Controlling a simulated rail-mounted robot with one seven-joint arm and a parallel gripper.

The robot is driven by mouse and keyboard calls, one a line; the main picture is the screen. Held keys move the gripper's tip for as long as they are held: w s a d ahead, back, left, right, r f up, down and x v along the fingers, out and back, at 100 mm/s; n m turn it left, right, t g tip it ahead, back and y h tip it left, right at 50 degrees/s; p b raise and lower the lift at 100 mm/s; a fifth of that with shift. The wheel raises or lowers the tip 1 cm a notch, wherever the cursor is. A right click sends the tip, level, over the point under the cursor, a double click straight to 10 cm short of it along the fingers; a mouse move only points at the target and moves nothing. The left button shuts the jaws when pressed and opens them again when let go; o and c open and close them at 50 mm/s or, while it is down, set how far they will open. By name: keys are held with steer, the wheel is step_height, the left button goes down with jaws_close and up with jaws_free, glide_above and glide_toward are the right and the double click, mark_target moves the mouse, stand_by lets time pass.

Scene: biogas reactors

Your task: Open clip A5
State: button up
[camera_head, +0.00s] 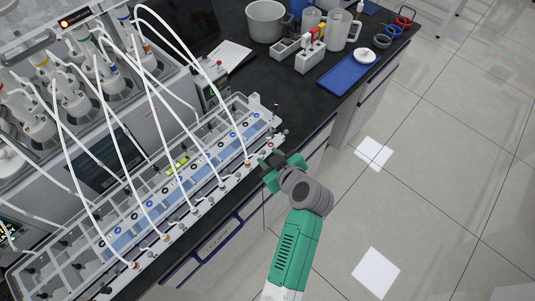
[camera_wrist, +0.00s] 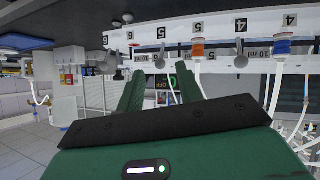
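In the wrist view a white rail (camera_wrist: 220,50) carries number labels 6, 5 and 4. A small grey lever-like clip (camera_wrist: 161,60) sits under a "5" label, beside an orange-banded tube fitting (camera_wrist: 198,48) at another "5". No letter A is readable, so I cannot confirm that this is clip A5, and its open or shut state is unclear. My gripper (camera_wrist: 160,78) has its two green fingers apart and nothing between them. The clip is just beyond the fingertips, seemingly apart from them. In the head view my gripper (camera_head: 281,169) is at the right end of the rack's front edge.
The reactor rack (camera_head: 110,232) runs diagonally, with white tubes (camera_head: 155,105) arching over it. Another grey clip (camera_wrist: 240,56) and a blue-banded fitting (camera_wrist: 283,46) are to the right. A blue tray (camera_head: 340,80) and beakers stand farther back. The floor (camera_head: 420,180) at right is clear.

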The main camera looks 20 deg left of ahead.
steer(key=v, duration=0.5)
steer(key=shift+s+d+r, duration=0.1)
steer(key=shift+s+d, duration=0.15)
steer(key=w+d+r+m+t+h, duration=0.1)
steer(key=d+r+m+t, duration=0.15)
steer(key=r, duration=0.75)
steer(key=d+r+m+t+h, duration=0.15)
steer(key=r+t, duration=0.25)
steer(key=r, duration=0.6)
steer(key=w+d+r+m+t+h, duration=0.1)
steer(key=r+t+h, duration=0.15)
steer(key=r, duration=0.75)
steer(key=s+d+r+m+t+h+p, duration=0.1)
steer(key=s+r+m+t, duration=0.15)
steer(key=s+r, duration=0.4)
steer(key=s+d+r+m+t+h, duration=0.1)
steer(key=s+d+r+m+t, duration=0.2)
steer(key=r, duration=0.7)
steer(key=s+r+m+t+h+p, duration=0.1)
steer(key=s+r+m+t+h, duration=0.15)
steer(key=s+r, duration=0.55)
step_height(320, 180, up, 21)
steer(key=w+n+y+p, duration=0.1)
steer(key=w+p, duration=0.1)
steer(key=p, duration=1.9)
steer(key=shift+r, duration=0.15)
